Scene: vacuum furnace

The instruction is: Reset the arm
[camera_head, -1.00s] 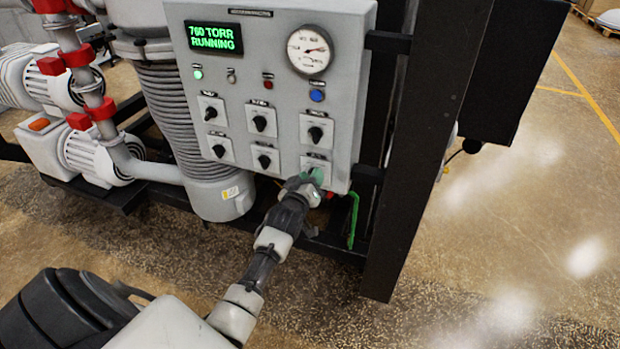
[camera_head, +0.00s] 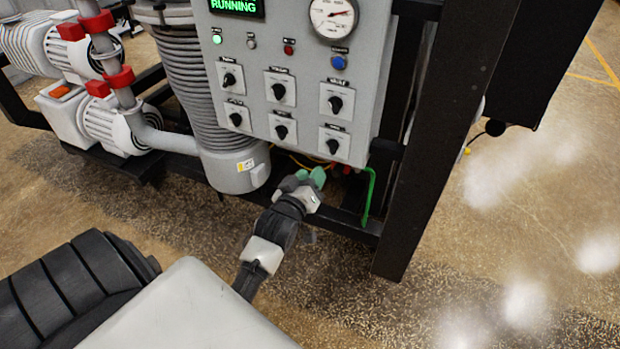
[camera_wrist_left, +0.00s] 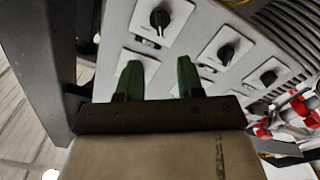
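My left arm comes in from the lower left in the head view. Its gripper (camera_head: 312,178) has green fingers and is just below the lower edge of the grey control panel (camera_head: 305,60), apart from the lower right knob (camera_head: 333,146). In the left wrist view the two green fingers of the gripper (camera_wrist_left: 159,80) stand apart with nothing between them. The panel's knobs are seen tilted beyond them. My right gripper is not in view.
The panel has several black knobs, a dial gauge (camera_head: 333,14) and a green display (camera_head: 237,6). A black frame post (camera_head: 425,160) stands right of the panel. A ribbed grey column (camera_head: 190,80) and white pumps (camera_head: 112,128) are at left. The floor at right is clear.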

